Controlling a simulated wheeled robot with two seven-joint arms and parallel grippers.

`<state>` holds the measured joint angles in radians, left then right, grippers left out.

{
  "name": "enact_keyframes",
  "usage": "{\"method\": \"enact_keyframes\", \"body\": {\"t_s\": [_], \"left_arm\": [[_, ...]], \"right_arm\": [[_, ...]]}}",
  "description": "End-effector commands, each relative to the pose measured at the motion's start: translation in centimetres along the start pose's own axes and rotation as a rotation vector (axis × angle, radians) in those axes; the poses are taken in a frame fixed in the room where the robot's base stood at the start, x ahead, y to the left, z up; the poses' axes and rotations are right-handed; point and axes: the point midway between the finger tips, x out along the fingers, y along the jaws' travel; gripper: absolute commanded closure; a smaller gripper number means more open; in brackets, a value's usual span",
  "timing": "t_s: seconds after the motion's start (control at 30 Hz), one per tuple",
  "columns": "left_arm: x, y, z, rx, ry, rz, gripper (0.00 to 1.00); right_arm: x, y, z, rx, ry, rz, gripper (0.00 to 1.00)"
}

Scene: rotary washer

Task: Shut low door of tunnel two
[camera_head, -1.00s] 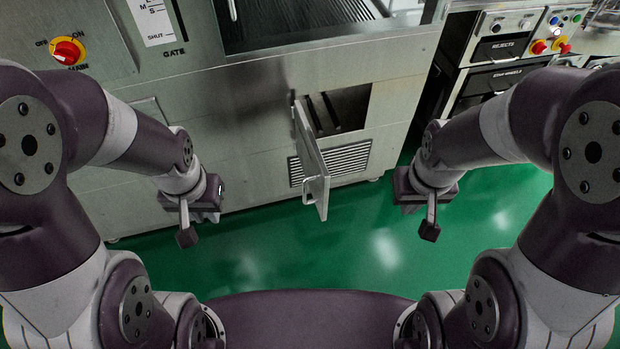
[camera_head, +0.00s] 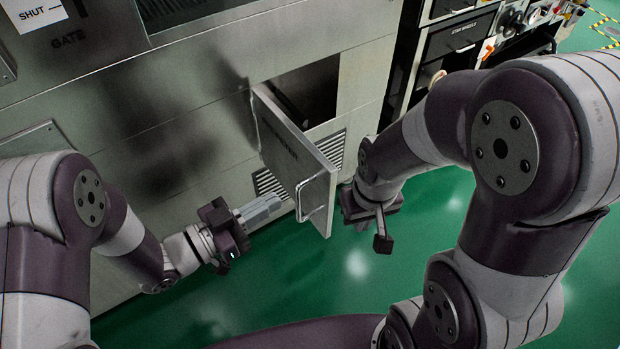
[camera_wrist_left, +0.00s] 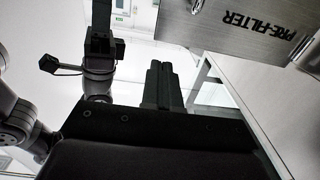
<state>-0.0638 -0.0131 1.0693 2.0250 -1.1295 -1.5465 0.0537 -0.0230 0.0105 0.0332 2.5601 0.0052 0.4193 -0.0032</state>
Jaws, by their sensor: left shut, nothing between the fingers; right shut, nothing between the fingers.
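The low door (camera_head: 290,150) stands swung open from the machine front, hinged at its left edge, with a bar handle (camera_head: 312,198) near its free edge. Behind it a dark opening (camera_head: 312,90) shows. In the left wrist view the door (camera_wrist_left: 235,30) fills the top right and reads PRE-FILTER. My left gripper (camera_head: 262,208) is shut and empty, left of the door on its handle side, pointing toward it with a gap to the handle. Its shut fingers (camera_wrist_left: 161,85) also show in the left wrist view. My right gripper (camera_head: 383,240) is shut, right of the door's free edge.
A louvred vent (camera_head: 330,150) lies below the opening. A dark cabinet with drawers (camera_head: 455,40) and controls stands at the right. The green floor (camera_head: 350,285) in front is clear.

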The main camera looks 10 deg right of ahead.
Motion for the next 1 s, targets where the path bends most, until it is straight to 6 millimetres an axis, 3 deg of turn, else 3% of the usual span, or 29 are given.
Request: {"method": "enact_keyframes", "body": {"t_s": [0.3, 0.5, 1.0], "left_arm": [[6.9, 0.1, 0.3, 0.000, 0.001, 0.003, 1.00], [9.5, 0.0, 0.3, 0.000, -0.001, 0.000, 1.00], [10.3, -0.1, 0.1, -0.001, -0.002, -0.003, 1.00]], "right_arm": [[1.9, 0.0, 0.2, 0.000, 0.000, 0.000, 1.00], [2.6, 0.0, 0.3, 0.000, 0.000, 0.000, 1.00], [2.7, 0.0, 0.3, 0.000, 0.000, 0.000, 1.00]]}}
